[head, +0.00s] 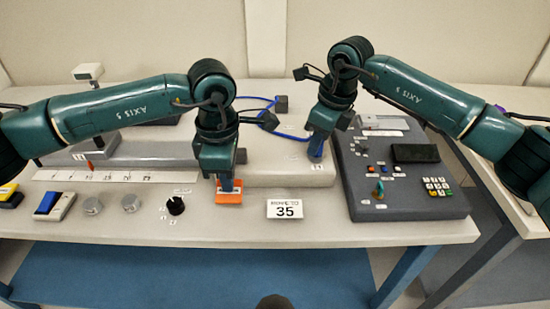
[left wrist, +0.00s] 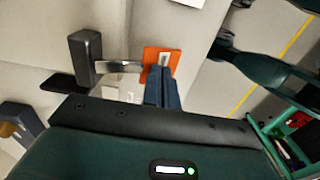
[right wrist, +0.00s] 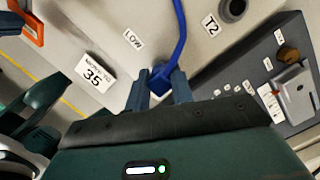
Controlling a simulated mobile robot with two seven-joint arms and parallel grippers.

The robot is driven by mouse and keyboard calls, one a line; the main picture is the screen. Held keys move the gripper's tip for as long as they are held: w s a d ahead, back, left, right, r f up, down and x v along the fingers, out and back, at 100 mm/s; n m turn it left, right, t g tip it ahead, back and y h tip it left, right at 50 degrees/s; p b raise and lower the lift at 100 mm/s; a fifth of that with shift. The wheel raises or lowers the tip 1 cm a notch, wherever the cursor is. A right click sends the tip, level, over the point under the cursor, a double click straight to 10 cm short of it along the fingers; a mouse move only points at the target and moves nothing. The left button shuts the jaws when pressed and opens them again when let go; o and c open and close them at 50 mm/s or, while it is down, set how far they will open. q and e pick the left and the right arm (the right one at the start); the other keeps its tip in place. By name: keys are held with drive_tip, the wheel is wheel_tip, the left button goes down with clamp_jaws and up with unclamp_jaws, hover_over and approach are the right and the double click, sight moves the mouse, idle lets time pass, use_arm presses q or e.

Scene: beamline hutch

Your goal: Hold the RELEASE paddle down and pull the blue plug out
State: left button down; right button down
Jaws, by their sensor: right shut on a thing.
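The orange RELEASE paddle (head: 229,197) sits at the front of the bench, and it also shows in the left wrist view (left wrist: 161,58). My left gripper (head: 229,184) is right over it with its fingertips together, apparently touching its top; the fingers hide part of it. My right gripper (head: 316,152) is shut on the blue plug, which shows between the fingers in the right wrist view (right wrist: 160,76) with its blue cable (right wrist: 180,35) rising from it. The plug's lower end is hidden, so I cannot tell how deep it sits.
A "35" card (head: 284,209) stands between the grippers. A dark control panel (head: 400,170) with a keypad is at the right. Knobs (head: 130,203) and switches line the left front. A dark round socket (right wrist: 232,9) is near the T2 label.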

drive_tip(key=shift+w+a+v, duration=0.1)
drive_tip(key=shift+a+v, duration=0.05)
drive_tip(key=shift+v, duration=0.8)
drive_tip(key=shift+w+a+v, duration=0.1)
drive_tip(key=shift+a+v, duration=0.1)
drive_tip(key=shift+v, duration=0.8)
drive_tip(key=shift+w+a+v, duration=0.1)
drive_tip(key=shift+a+v, duration=0.05)
drive_tip(key=shift+v, duration=0.8)
drive_tip(key=shift+r, duration=0.1)
use_arm(q)
wheel_tip(320, 180, up, 7)
wheel_tip(320, 180, up, 12)
drive_tip(key=shift+d, duration=0.1)
use_arm(e)
drive_tip(key=shift+d, duration=0.1)
